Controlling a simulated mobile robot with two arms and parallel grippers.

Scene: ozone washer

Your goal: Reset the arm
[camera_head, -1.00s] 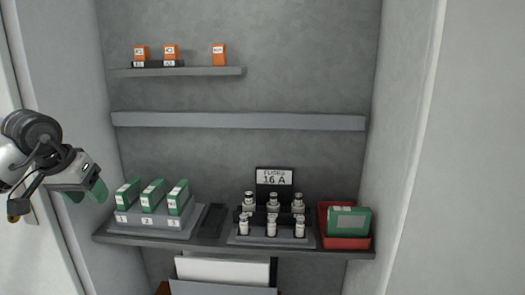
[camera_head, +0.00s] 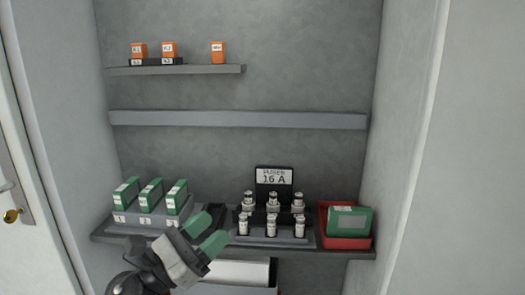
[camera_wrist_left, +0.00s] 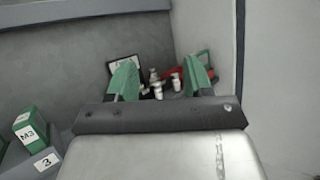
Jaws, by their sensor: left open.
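My left gripper (camera_head: 206,232) has two green fingers that stand apart with nothing between them. In the head view it is low in front of the lower shelf, between the grey holder of green modules and the fuse rack. In the left wrist view its fingers (camera_wrist_left: 160,80) point toward the fuse rack, and white fuses show in the gap beyond them. My left arm comes up from the bottom of the head view and covers part of the shelf's front edge. My right gripper is in neither view.
The lower shelf (camera_head: 335,255) holds green modules (camera_head: 150,193) in a numbered holder, a rack of several fuses (camera_head: 271,226) with a 16 A sign (camera_head: 273,178), and a red bin (camera_head: 345,242) with a green module. Orange relays (camera_head: 168,50) stand above. The middle shelf (camera_head: 240,120) is bare.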

